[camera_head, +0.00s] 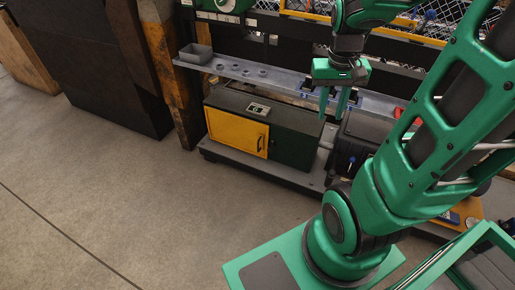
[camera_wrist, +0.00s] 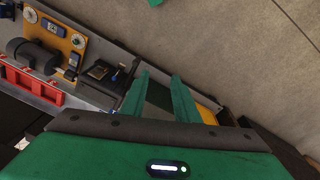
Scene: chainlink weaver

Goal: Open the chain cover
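A low dark green box (camera_head: 291,141) stands on the machine's base, with a yellow door (camera_head: 236,131) on the left of its front. A dark upright handle sits at the door's right edge. The door looks shut. I take this door as the chain cover, though I cannot confirm it. In the wrist view a strip of yellow (camera_wrist: 207,113) shows beyond the right finger. My gripper (camera_head: 331,112) points down near the box's right end, to the right of the door and apart from the handle. Its fingers (camera_wrist: 160,80) are spread, with nothing held between them.
A metal shelf (camera_head: 228,68) with a small grey bin (camera_head: 196,54) runs behind the box. A black unit (camera_head: 356,141) stands to the box's right. A worn wooden post (camera_head: 186,95) rises at its left. The concrete floor (camera_head: 150,200) in front is clear.

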